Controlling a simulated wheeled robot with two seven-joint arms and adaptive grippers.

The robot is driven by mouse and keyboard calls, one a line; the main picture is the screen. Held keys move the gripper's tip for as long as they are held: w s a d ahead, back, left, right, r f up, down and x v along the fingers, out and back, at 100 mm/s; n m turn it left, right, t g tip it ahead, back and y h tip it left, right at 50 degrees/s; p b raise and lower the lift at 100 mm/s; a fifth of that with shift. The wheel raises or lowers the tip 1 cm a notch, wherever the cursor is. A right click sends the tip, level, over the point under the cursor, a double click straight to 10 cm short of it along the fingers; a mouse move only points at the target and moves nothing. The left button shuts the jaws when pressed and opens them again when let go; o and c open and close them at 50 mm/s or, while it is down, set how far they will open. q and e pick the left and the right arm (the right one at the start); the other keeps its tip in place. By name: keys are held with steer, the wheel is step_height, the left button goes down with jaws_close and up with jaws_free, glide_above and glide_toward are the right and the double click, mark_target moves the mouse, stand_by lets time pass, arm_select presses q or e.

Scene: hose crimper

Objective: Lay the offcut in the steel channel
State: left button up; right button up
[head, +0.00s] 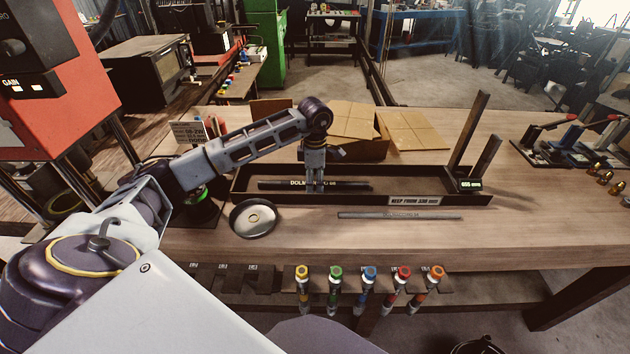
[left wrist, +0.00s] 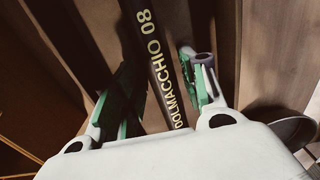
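A black hose piece (head: 345,184) with pale "DOLMACCHIO 08" lettering lies inside a long dark tray (head: 262,199), the only channel-like thing I see. The frames do not settle which piece is the offcut. My left gripper (head: 316,186) points down into the tray at the black piece. In the left wrist view, the black piece (left wrist: 157,50) runs between the two green-padded fingers (left wrist: 158,85), which look spread, with a gap on the right side. My right gripper is not in view.
A round metal dish (head: 254,219) stands left of the tray's front. Cardboard boxes (head: 355,122) are behind. Several coloured tools (head: 370,280) hang along the front edge.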

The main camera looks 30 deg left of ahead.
mark_target(315, 182)
arm_select(q)
steer(key=shift+r, duration=0.1)
step_height(315, 182, up, 12)
steer(key=shift+b, duration=0.3)
stand_by(0.7)
